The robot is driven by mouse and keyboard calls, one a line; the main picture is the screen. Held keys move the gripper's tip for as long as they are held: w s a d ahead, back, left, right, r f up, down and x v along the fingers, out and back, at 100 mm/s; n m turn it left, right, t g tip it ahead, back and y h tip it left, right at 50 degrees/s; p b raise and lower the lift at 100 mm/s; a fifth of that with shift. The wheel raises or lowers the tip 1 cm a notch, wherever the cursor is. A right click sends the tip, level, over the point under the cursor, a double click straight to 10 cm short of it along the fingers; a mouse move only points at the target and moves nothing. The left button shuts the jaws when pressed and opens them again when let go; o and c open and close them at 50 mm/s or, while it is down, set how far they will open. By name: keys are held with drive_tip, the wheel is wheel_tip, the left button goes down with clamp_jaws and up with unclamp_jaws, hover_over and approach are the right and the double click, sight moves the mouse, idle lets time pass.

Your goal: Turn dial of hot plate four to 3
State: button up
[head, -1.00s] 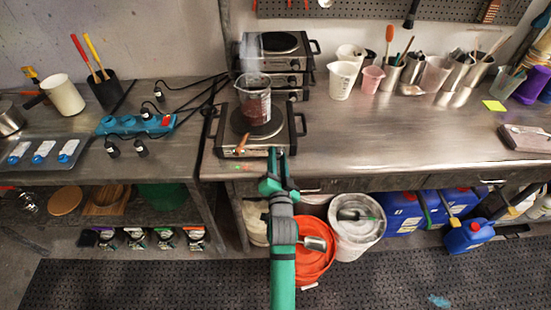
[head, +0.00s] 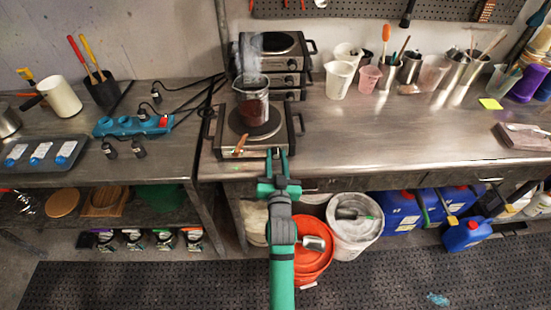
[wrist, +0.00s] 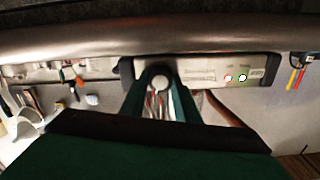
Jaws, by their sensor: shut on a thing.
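The front hot plate (head: 215,150) stands near the bench edge, with a glass beaker (head: 252,105) of dark red liquid on its round top. My gripper (head: 278,153) reaches the right part of its front panel. In the wrist view my gripper (wrist: 160,88) has its two fingers either side of a pale round dial (wrist: 160,82) and is shut on it. The wrist view also shows the panel (wrist: 200,75) with a red and a green light beside the dial. The dial's numbers and pointer cannot be read. Which hot plate is number four cannot be told.
More hot plates (head: 278,50) are stacked behind, with faint steam in front. A blue power strip (head: 133,126) and cables lie left. Cups and tool holders stand at the back right; the bench (head: 400,135) between is clear. Buckets (head: 355,230) stand below.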

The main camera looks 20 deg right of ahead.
drive_tip(key=shift+w+r+n, duration=0.2)
drive_tip(key=shift+n, duration=0.2)
drive_tip(key=shift+a, duration=0.35)
drive_tip(key=o, duration=1)
drive_tip(key=shift+d, duration=0.15)
drive_tip(key=shift+o, duration=0.2)
drive_tip(key=shift+s+d, duration=0.1)
drive_tip(key=shift+d, duration=0.05)
drive_tip(key=shift+s+d+f, duration=0.1)
drive_tip(key=shift+s+a, duration=0.2)
drive_tip(key=shift+a, duration=0.05)
drive_tip(key=v, duration=1)
drive_tip(key=shift+s+d, duration=0.2)
drive_tip(key=shift+s, duration=0.1)
